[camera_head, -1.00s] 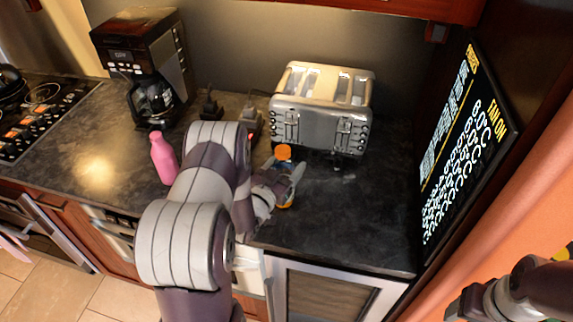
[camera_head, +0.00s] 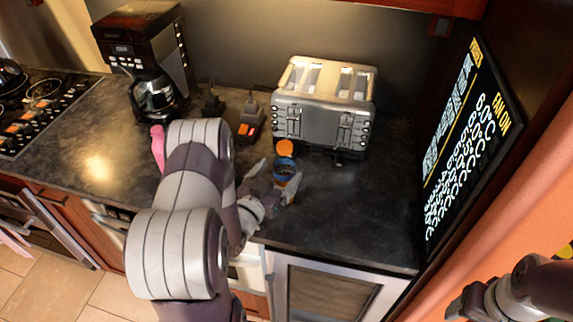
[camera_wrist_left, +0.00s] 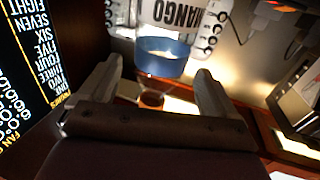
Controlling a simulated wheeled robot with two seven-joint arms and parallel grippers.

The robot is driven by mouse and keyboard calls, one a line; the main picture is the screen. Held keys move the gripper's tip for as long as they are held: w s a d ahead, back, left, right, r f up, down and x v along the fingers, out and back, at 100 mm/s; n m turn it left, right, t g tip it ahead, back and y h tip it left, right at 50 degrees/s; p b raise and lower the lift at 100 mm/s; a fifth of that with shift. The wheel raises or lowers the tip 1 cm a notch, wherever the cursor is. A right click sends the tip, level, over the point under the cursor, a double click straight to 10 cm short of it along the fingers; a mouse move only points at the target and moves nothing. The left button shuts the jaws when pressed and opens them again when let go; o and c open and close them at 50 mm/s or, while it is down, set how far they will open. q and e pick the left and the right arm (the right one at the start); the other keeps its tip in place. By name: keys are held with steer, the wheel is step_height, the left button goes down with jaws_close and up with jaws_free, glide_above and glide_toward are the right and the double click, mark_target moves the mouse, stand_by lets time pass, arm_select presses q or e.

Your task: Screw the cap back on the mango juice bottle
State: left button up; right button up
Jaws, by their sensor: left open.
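The mango juice bottle stands on the dark counter in front of the toaster. In the head view its blue part (camera_head: 285,168) shows between my left fingers. An orange round cap (camera_head: 285,147) shows just beyond it; I cannot tell whether it is seated or apart. In the left wrist view a blue ring (camera_wrist_left: 162,57) and a white surface lettered MANGO (camera_wrist_left: 185,12) show beyond the fingers. My left gripper (camera_head: 276,178) is open, with one finger on each side of the bottle. My right gripper (camera_head: 462,302) is at the lower right, away from the bottle; its jaw opening is unclear.
A silver toaster (camera_head: 322,105) stands close behind the bottle. A lettered black screen (camera_head: 465,150) bounds the right. Bare counter (camera_head: 360,215) lies right of the bottle.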

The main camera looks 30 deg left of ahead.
mark_target(281, 181)
arm_select(q)
steer(key=s, duration=0.6)
steer(key=shift+s+b, duration=0.3)
steer(key=shift+b, duration=0.1)
steer(key=shift+w, duration=0.1)
steer(key=w+g, duration=0.1)
steer(key=w+f+m+g, duration=0.1)
steer(key=shift+w+d+f+g, duration=0.15)
steer(key=shift+w+d+g, duration=0.05)
steer(key=shift+w+g, duration=0.1)
steer(key=s+d+r+n+g, duration=0.1)
steer(key=s+d+r+g, duration=0.1)
steer(key=s+d+g, duration=0.8)
steer(key=s+g, duration=0.2)
steer(key=g, duration=0.2)
steer(key=shift+d+r, duration=0.35)
steer(key=shift+d, duration=0.05)
